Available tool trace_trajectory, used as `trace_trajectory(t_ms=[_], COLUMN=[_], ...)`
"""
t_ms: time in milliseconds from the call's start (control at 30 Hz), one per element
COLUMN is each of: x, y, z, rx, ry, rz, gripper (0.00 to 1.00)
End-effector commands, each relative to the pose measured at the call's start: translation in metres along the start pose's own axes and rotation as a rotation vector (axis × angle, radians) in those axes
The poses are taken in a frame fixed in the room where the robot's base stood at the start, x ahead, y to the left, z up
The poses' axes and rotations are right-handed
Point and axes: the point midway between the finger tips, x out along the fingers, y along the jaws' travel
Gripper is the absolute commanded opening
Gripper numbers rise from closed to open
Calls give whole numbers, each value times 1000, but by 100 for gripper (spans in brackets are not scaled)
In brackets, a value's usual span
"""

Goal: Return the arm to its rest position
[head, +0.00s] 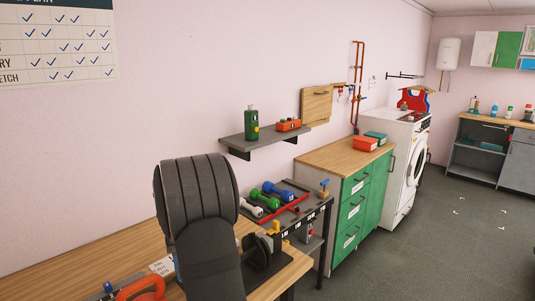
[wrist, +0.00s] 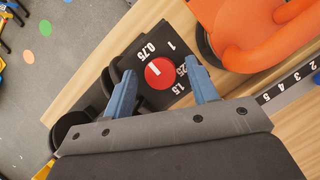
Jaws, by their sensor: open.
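My gripper (wrist: 159,68) shows in the wrist view as two blue fingers, spread apart with nothing held between them. Beyond the fingertips is a black block (wrist: 181,98) with a red dial and white numbers, on the wooden bench top (wrist: 92,62). I cannot tell the height of the fingers above it. In the head view my dark arm rises over the bench (head: 60,262), and it hides my gripper. A black plate stand (head: 268,262) shows on the bench just right of my arm.
An orange rounded object with a handle (wrist: 262,40) is close to the right finger; it also shows in the head view (head: 142,287). Dark round pieces (wrist: 70,128) lie at the left. A rack with dumbbells (head: 272,190) stands beyond the bench. A wall shelf (head: 270,138) is behind.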

Motion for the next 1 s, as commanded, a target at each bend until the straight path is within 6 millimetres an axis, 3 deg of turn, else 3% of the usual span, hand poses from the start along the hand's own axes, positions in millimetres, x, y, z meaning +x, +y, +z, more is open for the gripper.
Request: trace_trajectory(t_ms=[167,500,767,1000], x=[-18,-82,-120,-82], y=[-1,-1,-1,-1], z=[-1,-1,0,1], rx=[-21,-20,-20,-20], ry=[3,3,2,-4], rz=[8,8,9,9], gripper=[53,53,53,53])
